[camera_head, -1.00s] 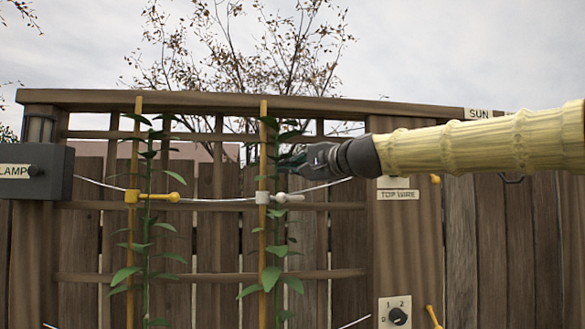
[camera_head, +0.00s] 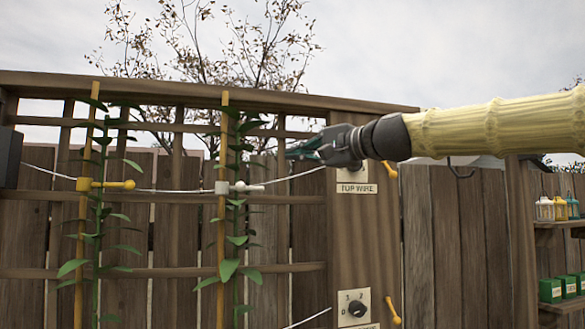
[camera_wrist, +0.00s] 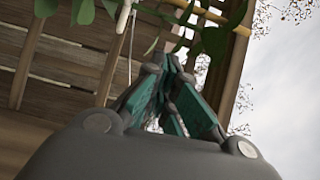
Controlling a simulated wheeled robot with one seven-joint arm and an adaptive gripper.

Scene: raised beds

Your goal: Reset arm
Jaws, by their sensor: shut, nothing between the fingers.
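My gripper (camera_head: 300,149) reaches in from the right at the end of my yellow-sleeved arm in the head view. Its green-lined fingers are closed together with nothing between them. They point left, in front of the trellis and a little right of the plant with the white clip (camera_head: 222,187). In the wrist view my gripper (camera_wrist: 168,62) shows its fingertips meeting, with leaves (camera_wrist: 215,40) close beyond the tips. I cannot tell whether the fingers touch the leaves.
A second climbing plant with a yellow clip (camera_head: 84,184) stands further left. A wire runs across both stakes. The TOP WIRE label (camera_head: 356,189) and a dial (camera_head: 357,308) are on the post below my wrist. Shelves with lanterns (camera_head: 545,209) and green boxes (camera_head: 550,289) stand right.

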